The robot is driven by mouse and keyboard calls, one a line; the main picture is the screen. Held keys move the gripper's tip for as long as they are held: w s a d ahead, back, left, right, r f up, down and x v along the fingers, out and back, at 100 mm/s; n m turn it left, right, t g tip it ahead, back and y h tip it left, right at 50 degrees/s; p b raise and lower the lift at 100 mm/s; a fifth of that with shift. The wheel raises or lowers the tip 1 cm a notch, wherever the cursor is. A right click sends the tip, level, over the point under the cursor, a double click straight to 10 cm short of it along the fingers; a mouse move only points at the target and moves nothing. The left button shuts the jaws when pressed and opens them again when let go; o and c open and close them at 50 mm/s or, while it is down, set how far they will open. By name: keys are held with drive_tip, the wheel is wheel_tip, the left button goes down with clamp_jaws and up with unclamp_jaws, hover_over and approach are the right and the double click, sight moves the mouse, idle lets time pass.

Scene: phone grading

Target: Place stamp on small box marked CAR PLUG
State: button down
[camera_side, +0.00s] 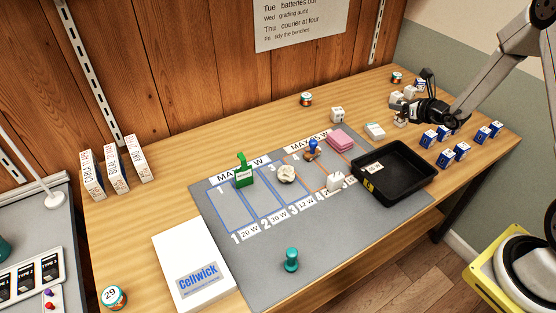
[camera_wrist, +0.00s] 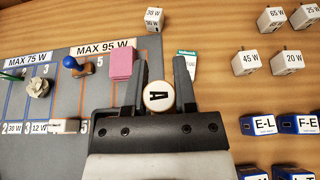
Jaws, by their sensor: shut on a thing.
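Three narrow white boxes stand at the table's left; the leftmost box (camera_side: 92,175) has lettering that seems to begin CAR, too small to read fully. A teal knobbed stamp (camera_side: 291,260) stands at the mat's front. A blue knobbed stamp (camera_side: 312,150) stands near the MAX 95 W label and shows in the wrist view (camera_wrist: 75,66). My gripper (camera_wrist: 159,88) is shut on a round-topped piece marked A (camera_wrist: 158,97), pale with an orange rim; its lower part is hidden. In the side view my gripper (camera_side: 406,104) is at the far right, far from the boxes.
A black tray (camera_side: 405,196) sits on the grey mat's right. A pink block (camera_side: 341,139) and white packet (camera_side: 375,131) lie near my gripper. Several blue and white blocks (camera_side: 446,157) crowd the right. A flat Cellwick box (camera_side: 192,262) lies front left, before the three boxes.

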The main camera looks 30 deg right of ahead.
drive_tip(key=w+d+f, duration=0.1)
drive_tip(key=w+f, duration=0.1)
drive_tip(key=w, duration=0.1)
drive_tip(key=w+d+f, duration=0.1)
drive_tip(key=w+f, duration=0.2)
drive_tip(key=w+d+f, duration=0.1)
drive_tip(key=w+f, duration=0.1)
drive_tip(key=w, duration=0.1)
drive_tip(key=shift+w+d+f, duration=0.25)
drive_tip(key=shift+w+d, duration=0.05)
drive_tip(key=shift+w+d+f, duration=0.2)
drive_tip(key=shift+w+f, duration=0.2)
drive_tip(key=shift+f, duration=0.05)
drive_tip(key=shift+f, duration=0.1)
drive_tip(key=shift+w+f, duration=0.15)
drive_tip(key=shift+f, duration=1.5)
drive_tip(key=shift+f, duration=0.1)
drive_tip(key=shift+c, duration=2.1)
unclamp_jaws()
